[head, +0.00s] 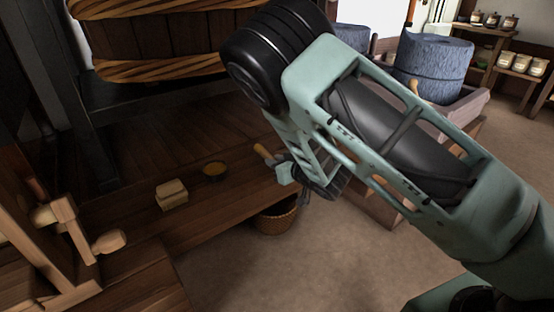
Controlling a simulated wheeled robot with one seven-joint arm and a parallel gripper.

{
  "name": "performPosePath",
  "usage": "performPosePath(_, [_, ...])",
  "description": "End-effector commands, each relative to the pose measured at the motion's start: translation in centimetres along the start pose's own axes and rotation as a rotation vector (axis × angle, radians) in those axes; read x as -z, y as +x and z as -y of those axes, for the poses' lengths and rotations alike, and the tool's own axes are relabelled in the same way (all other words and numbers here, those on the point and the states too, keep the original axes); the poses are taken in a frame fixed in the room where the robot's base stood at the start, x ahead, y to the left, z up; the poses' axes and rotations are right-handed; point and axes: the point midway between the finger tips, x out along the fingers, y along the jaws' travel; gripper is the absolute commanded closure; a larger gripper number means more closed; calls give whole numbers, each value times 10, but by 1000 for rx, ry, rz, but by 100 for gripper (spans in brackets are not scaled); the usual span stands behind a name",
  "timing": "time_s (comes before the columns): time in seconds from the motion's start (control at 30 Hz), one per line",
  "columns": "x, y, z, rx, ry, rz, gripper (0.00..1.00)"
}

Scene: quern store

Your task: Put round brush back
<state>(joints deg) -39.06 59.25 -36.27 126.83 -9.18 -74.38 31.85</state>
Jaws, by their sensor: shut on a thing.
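My gripper (280,167) is at the middle of the view, above the right end of the low wooden platform. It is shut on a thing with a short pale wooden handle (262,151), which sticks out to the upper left. I take this to be the round brush; its bristle end is hidden or too dark to make out. My arm covers much of the right side of the view.
A wicker basket (277,217) stands on the floor below. A wooden frame (65,235) is at left. Grey millstones (433,65) stand behind my arm.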

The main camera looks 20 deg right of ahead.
Motion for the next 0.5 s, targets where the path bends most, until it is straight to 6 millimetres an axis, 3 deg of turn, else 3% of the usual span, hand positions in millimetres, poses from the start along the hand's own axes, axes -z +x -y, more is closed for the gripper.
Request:
performPosePath(0.3, [-2,1,0,0,0,-1,100])
performPosePath(0.33, [-2,1,0,0,0,-1,71])
performPosePath(0.4, [-2,1,0,0,0,-1,54])
performPosePath(0.5, [-2,1,0,0,0,-1,54])
